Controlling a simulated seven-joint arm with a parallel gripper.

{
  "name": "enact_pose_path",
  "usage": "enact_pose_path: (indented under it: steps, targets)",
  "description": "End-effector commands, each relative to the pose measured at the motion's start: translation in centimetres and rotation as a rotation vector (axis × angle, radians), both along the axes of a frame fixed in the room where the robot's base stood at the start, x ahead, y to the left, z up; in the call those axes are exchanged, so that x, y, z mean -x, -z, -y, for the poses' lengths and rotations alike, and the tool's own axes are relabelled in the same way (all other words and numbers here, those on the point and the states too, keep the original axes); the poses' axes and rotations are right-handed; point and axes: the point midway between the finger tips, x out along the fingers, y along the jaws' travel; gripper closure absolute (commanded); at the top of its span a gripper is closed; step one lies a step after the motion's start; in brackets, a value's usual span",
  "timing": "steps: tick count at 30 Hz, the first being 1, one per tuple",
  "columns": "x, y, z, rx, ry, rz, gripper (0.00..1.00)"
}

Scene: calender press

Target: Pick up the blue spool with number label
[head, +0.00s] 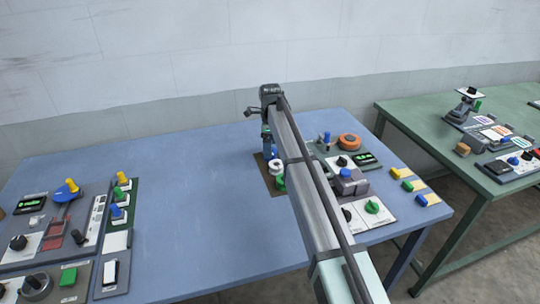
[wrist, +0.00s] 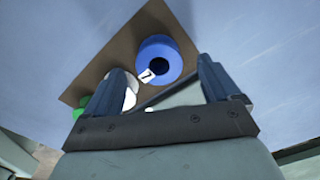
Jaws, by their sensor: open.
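The blue spool (wrist: 177,48) stands on a brown mat (wrist: 110,60) in the wrist view, with a dark centre hole and a white label reading 7 on its near side. My gripper (wrist: 163,66) is open, its two fingers on either side of the spool's near part, with nothing held. A white spool (wrist: 131,92) is partly hidden behind the left finger. In the head view, a small blue part of the spool (head: 275,153) shows beside my arm, which hides much of the mat. I cannot tell the gripper's height above the mat.
A green spool (head: 280,184) sits near the white spool (head: 276,167) on the mat. Control panels stand left and right on the blue table (head: 190,200). An orange round part (head: 350,142) lies at the right. The table's middle left is clear.

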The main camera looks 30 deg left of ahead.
Motion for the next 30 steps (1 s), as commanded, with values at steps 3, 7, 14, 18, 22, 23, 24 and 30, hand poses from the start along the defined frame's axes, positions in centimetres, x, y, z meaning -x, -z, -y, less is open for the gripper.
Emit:
enact_pose_path:
  steps: [3, 7, 14, 18, 22, 23, 24, 30]
  targets:
    - [0.2, 1.7, 0.0, 0.0, 0.0, 0.0, 0.11]
    - [0.2, 2.8, 0.0, -0.001, 0.0, 0.0, 0.11]
    - [0.1, 2.9, 0.0, -0.001, 0.0, 0.001, 0.12]
    - [0.1, 2.8, 0.0, -0.001, 0.0, 0.001, 0.25]
    - [0.1, 2.8, -0.1, -0.001, 0.0, 0.001, 0.37]
    - [0.1, 2.8, -0.1, -0.001, 0.0, 0.001, 0.4]
    - [0.1, 2.8, -0.1, -0.001, 0.0, 0.001, 0.44]
    - [0.1, 2.8, 0.0, -0.001, 0.0, 0.001, 0.63]
